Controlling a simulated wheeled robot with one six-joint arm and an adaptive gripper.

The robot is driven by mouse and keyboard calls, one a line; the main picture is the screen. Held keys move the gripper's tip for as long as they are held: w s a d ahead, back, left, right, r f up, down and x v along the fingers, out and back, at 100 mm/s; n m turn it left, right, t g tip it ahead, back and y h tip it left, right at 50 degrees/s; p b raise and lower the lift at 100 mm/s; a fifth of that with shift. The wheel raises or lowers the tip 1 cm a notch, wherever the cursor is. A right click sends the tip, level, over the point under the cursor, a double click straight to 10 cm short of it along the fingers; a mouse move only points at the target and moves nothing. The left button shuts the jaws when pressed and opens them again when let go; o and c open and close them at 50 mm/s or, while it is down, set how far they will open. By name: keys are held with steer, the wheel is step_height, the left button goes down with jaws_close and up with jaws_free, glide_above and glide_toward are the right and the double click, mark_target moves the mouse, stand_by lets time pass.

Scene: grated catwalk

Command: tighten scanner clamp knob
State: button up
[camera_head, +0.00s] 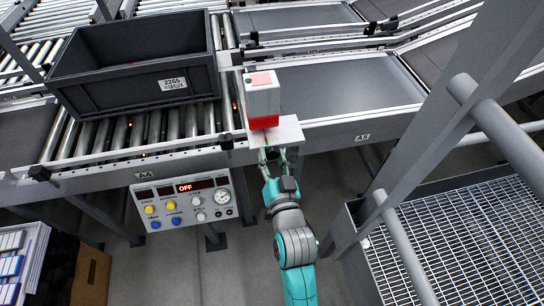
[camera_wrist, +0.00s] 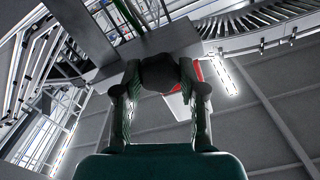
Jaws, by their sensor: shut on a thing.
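The scanner (camera_head: 263,98), a pale grey box with a red lower face, stands on a light bracket plate (camera_head: 287,131) at the conveyor's front edge. In the head view my gripper (camera_head: 272,158) is just below the front of this plate, and the knob is too hidden there to make out. In the wrist view my gripper (camera_wrist: 160,85) is shut on a dark, rounded clamp knob (camera_wrist: 160,72), one finger on each side. The plate's underside (camera_wrist: 150,48) is above the knob. Part of the red and white scanner (camera_wrist: 180,105) shows behind the right finger.
A dark grey crate (camera_head: 92,88) labelled 2265 sits on the rollers at the left. A control panel (camera_head: 190,201) reading OFF hangs below the conveyor, left of my arm. A thick grey railing (camera_head: 432,130) and grating (camera_head: 455,245) are at the right.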

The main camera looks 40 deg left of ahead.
steer(key=n, duration=1.1)
steer(key=shift+n, duration=0.3)
steer(key=n, duration=1)
steer(key=shift+n, duration=0.4)
steer(key=o, duration=1.1)
steer(key=shift+o, duration=0.2)
steer(key=shift+d, duration=0.1)
steer(key=v, duration=1.2)
